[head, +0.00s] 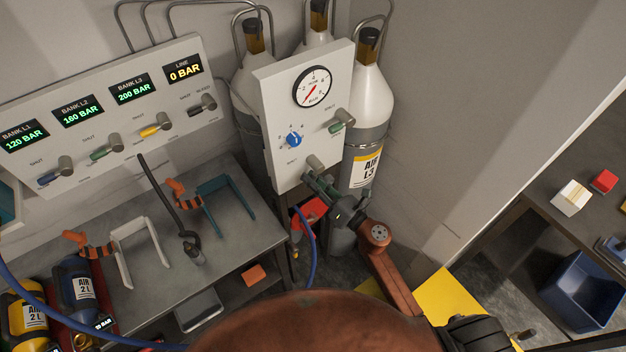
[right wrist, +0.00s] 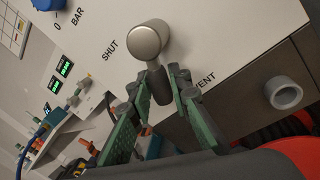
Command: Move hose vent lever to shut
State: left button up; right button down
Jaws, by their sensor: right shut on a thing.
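The hose vent lever (right wrist: 159,82) is on the white gauge panel (head: 280,125). Its pale round hub (right wrist: 148,40) shows in the right wrist view, with a dark handle coming down from it. The handle lies between the printed words SHUT and VENT, nearer VENT. In the head view the hub (head: 314,162) is at the panel's lower edge. My right gripper (head: 312,182) is shut on the lever; its green fingers (right wrist: 160,92) sit on both sides of the handle and hide part of it. My left gripper is not in view.
A gauge (head: 313,87), a blue knob (head: 294,140) and a green lever (head: 342,120) are above on the panel. Gas cylinders (head: 370,95) stand behind it. A blue hose (head: 309,245) hangs below. A grey bench (head: 150,275) with stands is at left.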

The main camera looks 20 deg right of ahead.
jog(key=m, duration=0.1)
jog(key=a+m, duration=0.1)
jog(key=r+m, duration=0.1)
jog(key=m, duration=0.1)
jog(key=shift+s+a+t+h, duration=0.15)
jog(key=shift+s+t+h, duration=0.15)
jog(key=shift+t+h, duration=0.1)
jog(key=m, duration=0.2)
jog(key=r+m+p, duration=0.1)
jog(key=shift+s+a+t, duration=0.1)
jog(key=shift+a+t, duration=0.2)
jog(key=shift+t, duration=0.1)
jog(key=shift+a+r+m+t+h+p, duration=0.15)
jog(key=shift+r+m+h+p, duration=0.2)
jog(key=shift+m, duration=0.8)
jog(key=shift+r+m+t+h+p, duration=0.1)
jog(key=shift+r+m+h+p, duration=0.25)
jog(key=shift+m, duration=0.75)
jog(key=shift+a+r+m+t+h+p, duration=0.15)
jog(key=shift+r+m+p, duration=0.25)
jog(key=shift+m, duration=0.75)
jog(key=shift+d, duration=0.1)
jog(key=c, duration=1.8)
grip_release()
jog(key=shift+s, duration=0.1)
jog(key=shift+o, duration=0.2)
